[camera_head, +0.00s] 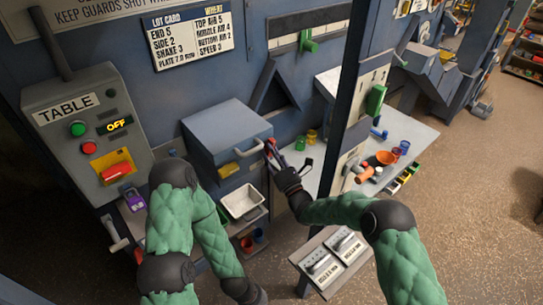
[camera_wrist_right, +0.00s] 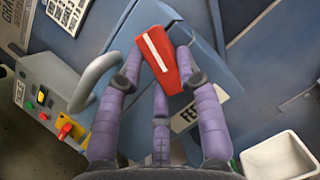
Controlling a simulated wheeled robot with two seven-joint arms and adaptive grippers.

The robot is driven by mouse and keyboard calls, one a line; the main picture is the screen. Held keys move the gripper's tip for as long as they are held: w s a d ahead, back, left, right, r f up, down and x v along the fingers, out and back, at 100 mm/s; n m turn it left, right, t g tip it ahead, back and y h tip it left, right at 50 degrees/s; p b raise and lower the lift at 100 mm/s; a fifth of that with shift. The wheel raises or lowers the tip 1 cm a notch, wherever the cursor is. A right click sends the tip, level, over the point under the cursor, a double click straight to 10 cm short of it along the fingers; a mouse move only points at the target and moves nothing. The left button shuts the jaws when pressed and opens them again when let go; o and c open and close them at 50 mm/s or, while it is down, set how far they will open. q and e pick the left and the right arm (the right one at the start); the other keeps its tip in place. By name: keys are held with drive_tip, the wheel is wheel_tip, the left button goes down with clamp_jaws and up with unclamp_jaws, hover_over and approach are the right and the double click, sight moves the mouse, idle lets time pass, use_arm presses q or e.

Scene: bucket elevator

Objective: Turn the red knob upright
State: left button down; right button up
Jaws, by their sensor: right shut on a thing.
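The red knob (camera_wrist_right: 172,62) with a white stripe shows in the right wrist view, in front of a blue box. Its stripe is tilted in that view, running from upper left to lower right. My right gripper (camera_wrist_right: 160,75) has its purple fingers around the knob and is shut on it. In the head view my right gripper (camera_head: 273,158) is at the right side of the blue box (camera_head: 225,138), and only a bit of red shows there. My left arm hangs at the lower left of the head view, and its fingers are not visible.
A grey handle (camera_wrist_right: 95,80) curves close to the left of my right fingers. A white tray (camera_head: 243,202) sits below the box. A TABLE control panel (camera_head: 60,135) with a red switch stands at the left. A blue post (camera_head: 345,100) rises right of my right gripper.

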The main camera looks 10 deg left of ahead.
idle(0.4)
drive_tip(key=o, duration=1.1)
drive_tip(key=shift+o, duration=0.2)
